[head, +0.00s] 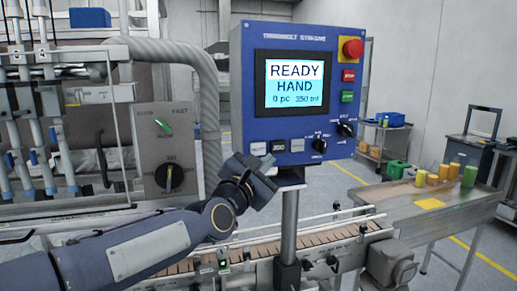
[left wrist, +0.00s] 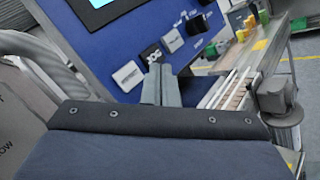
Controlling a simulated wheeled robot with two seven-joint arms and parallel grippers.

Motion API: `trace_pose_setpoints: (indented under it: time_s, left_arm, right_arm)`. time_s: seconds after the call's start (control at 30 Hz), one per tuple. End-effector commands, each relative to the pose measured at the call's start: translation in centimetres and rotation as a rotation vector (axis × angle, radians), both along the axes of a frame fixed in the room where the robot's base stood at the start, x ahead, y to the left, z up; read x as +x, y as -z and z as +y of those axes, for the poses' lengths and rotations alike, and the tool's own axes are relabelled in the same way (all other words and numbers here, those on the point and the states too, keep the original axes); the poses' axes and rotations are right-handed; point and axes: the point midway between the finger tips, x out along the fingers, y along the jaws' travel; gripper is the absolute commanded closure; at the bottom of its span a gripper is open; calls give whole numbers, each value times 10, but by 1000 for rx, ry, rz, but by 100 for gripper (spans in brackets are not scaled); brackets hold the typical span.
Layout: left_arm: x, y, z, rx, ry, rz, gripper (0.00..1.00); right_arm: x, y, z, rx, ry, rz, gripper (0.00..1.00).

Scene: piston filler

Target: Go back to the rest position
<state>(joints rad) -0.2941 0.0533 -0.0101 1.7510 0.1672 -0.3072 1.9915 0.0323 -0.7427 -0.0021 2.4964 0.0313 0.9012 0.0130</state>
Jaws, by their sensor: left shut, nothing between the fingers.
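My left gripper (head: 252,178) is shut and empty, just below and in front of the lower left corner of the blue control panel (head: 240,70). Its arm comes in from the lower left. The panel's screen (head: 294,82) reads READY, HAND, 0 pc, 350 ml. In the left wrist view the panel (left wrist: 120,45) fills the upper part, with a row of buttons and black knobs close by. I cannot tell whether the gripper touches the panel. My right gripper is in neither view.
A grey box with SLOW/FAST markings (head: 148,130) stands left of the panel. A slatted conveyor (head: 335,230) runs below, beside the panel's grey post (head: 290,220). A metal table (head: 400,203) with yellow, orange and green containers stands at the right. Open floor lies beyond it.

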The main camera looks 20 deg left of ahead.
Motion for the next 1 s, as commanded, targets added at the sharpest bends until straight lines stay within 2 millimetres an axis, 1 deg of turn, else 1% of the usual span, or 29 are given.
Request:
trace_pose_setpoints:
  time_s: [0.37, 0.47, 0.53, 0.57, 0.67, 0.7, 0.77, 0.8, 0.87, 0.9, 0.97, 1.0]
  left_arm:
    - [-1, 1, 1, 11, 0, 4, 100]
    - [-11, 12, 7, 109, -1, 31, 100]
    - [-28, 30, 15, 259, 8, 71, 100]
    - [-38, 40, 19, 342, 17, 93, 100]
    - [-81, 85, 31, 680, 85, 174, 100]
    - [-102, 106, 35, 824, 131, 202, 100]
    - [-134, 137, 40, 1034, 216, 234, 100]
    - [-157, 158, 42, 1168, 285, 248, 100]
    - [-191, 188, 44, 1350, 398, 257, 100]
    - [-213, 207, 45, 1458, 477, 254, 100]
    - [-244, 232, 45, 1596, 596, 239, 100]
    - [-263, 247, 44, 1671, 674, 224, 100]
  right_arm:
    - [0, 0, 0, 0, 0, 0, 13]
    - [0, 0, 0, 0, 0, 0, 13]
    - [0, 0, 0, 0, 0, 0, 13]
    - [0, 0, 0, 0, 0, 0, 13]
    - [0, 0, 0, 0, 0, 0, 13]
    - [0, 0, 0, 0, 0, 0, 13]
    - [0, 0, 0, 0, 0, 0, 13]
    - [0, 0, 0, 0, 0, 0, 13]
    - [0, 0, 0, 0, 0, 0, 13]
    - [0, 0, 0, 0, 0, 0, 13]
    - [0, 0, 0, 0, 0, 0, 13]
    - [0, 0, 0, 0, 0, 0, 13]
